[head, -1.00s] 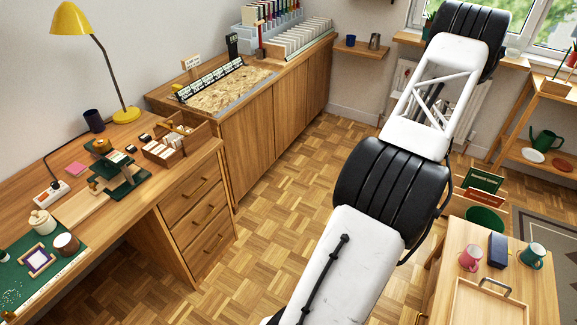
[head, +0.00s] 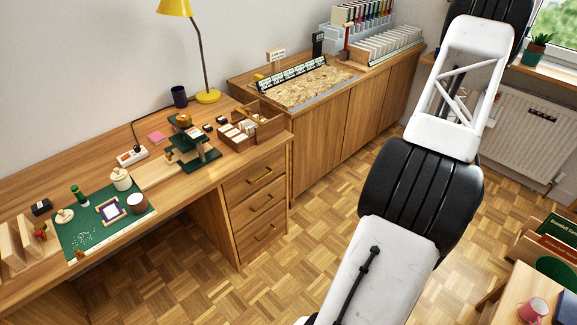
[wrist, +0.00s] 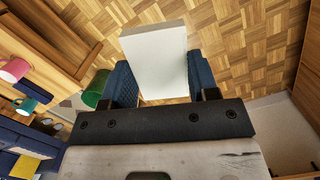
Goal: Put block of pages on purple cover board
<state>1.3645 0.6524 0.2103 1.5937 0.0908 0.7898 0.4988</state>
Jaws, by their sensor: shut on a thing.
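My gripper (wrist: 160,82) is shut on a white block of pages (wrist: 155,55), with a blue finger on each side of it in the wrist view. The block is held up over the parquet floor. In the head view, my gripper and the block are out of sight. The purple cover board (head: 101,212) lies on the green cutting mat (head: 75,235) at the desk's front left, showing as a purple border around a white middle. My gripper is well away from it.
A small dark green press (head: 190,152) and a wooden divided box (head: 245,130) are farther right on the desk. A yellow lamp (head: 207,97) stands behind. Open floor lies before the desk.

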